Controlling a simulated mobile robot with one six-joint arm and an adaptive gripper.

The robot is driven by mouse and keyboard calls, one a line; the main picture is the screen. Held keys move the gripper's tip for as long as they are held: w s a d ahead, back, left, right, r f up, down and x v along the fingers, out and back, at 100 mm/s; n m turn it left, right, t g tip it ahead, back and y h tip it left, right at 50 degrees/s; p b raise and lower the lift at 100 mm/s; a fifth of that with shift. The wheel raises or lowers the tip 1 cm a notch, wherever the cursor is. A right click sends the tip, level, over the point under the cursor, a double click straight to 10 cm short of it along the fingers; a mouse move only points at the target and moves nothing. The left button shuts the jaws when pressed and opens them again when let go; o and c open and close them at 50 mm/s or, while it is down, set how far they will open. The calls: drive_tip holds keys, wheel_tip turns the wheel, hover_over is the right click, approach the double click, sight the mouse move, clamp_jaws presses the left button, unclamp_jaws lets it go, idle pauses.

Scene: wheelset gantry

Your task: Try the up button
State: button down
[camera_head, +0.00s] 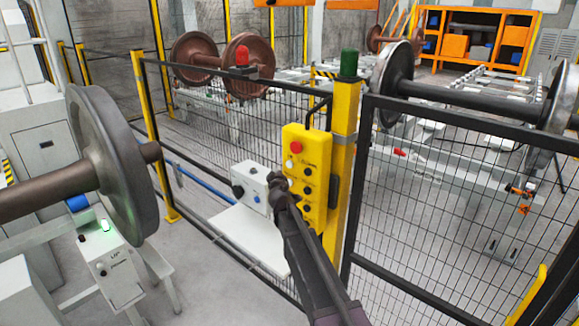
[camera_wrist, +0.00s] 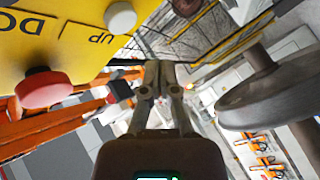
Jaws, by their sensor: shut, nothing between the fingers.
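A yellow control box (camera_head: 318,160) hangs on the yellow fence post, with a red button (camera_head: 296,147), a white button (camera_head: 289,163) and several black ones. In the wrist view its yellow face (camera_wrist: 80,50) fills the upper left. The white button (camera_wrist: 120,17) there is beside the printed word UP, and the red button (camera_wrist: 43,88) is lower left. My gripper (camera_head: 277,180) is shut and empty at the box's lower left edge. In the wrist view its fingertips (camera_wrist: 160,66) are apart from the white button, below and right of it.
A small white box (camera_head: 252,186) on a shelf (camera_head: 240,235) is left of my gripper. Black mesh fence (camera_head: 430,190) runs on both sides of the post.

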drive_tip(key=shift+s+a, duration=0.6)
drive_tip(key=shift+s, duration=0.1)
drive_tip(key=s+d+f+m+g+h+b, duration=0.1)
drive_tip(key=s+d+f+m+g+h, duration=0.2)
drive_tip(key=s+d, duration=0.4)
drive_tip(key=s+d+f+m+g+h, duration=0.25)
drive_tip(key=s+d+f, duration=0.2)
drive_tip(key=d, duration=0.55)
drive_tip(key=s+d+f+m+g+h+b, duration=0.1)
drive_tip(key=s+d+f+m+g+h, duration=0.15)
drive_tip(key=s+d+f+m, duration=0.4)
drive_tip(key=s+d+f+g+y, duration=0.2)
drive_tip(key=s+f+g, duration=0.1)
drive_tip(key=s, duration=0.8)
drive_tip(key=s+d+f+g+y, duration=0.3)
drive_tip(key=s+g, duration=0.3)
drive_tip(key=s, duration=0.4)
drive_tip(key=shift+s+d+n+y+b, duration=0.2)
drive_tip(key=shift+s+n+y+b, duration=0.1)
drive_tip(key=shift+s+b, duration=0.05)
